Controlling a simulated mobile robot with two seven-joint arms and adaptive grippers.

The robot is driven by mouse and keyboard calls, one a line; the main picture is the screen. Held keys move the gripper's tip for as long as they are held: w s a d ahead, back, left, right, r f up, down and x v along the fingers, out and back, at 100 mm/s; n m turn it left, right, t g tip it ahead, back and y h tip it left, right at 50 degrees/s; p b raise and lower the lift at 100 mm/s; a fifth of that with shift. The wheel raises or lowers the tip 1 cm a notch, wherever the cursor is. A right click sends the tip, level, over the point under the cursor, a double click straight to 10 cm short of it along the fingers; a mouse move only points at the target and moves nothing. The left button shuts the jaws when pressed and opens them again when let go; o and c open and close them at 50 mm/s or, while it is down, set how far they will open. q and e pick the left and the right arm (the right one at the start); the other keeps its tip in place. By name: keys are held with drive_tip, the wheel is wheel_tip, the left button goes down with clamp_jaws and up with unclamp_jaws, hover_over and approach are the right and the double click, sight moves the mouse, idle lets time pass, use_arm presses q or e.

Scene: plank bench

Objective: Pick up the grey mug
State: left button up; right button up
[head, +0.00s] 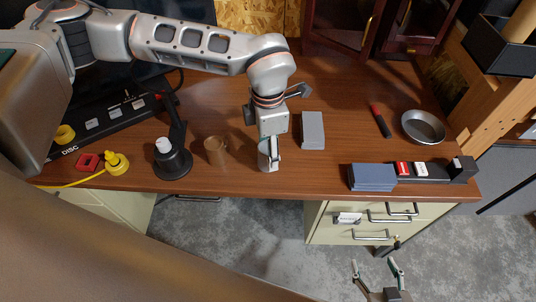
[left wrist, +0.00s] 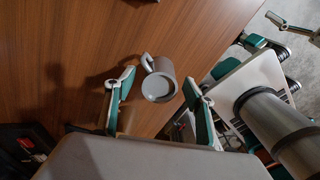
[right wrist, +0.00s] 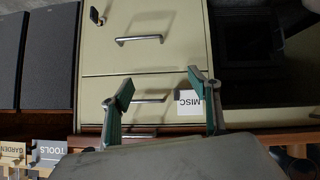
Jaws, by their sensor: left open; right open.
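The grey mug (head: 263,161) stands near the front edge of the wooden bench in the head view, partly hidden by my left gripper (head: 269,153). In the left wrist view the grey mug (left wrist: 159,88) shows its round opening, with its handle toward the upper left. My left gripper (left wrist: 158,92) is open there, with one finger on each side of the mug and visible gaps between. Whether the fingers are down at the mug's height is hard to tell. My right gripper (head: 376,268) is open and empty, in front of the bench over the floor; its fingers (right wrist: 160,88) face the drawers.
A brown mug (head: 215,150) stands just left of the grey mug, and a black lamp (head: 172,162) further left. A grey box (head: 312,131) lies to the right, then a blue box (head: 372,177) and a metal bowl (head: 423,127). Drawers (head: 362,222) are below.

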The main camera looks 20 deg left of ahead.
use_arm(q)
drive_tip(key=c, duration=1.3)
use_arm(e)
drive_tip(key=shift+w+r, duration=0.25)
drive_tip(key=shift+w, duration=0.25)
use_arm(q)
drive_tip(key=shift+r, duration=0.1)
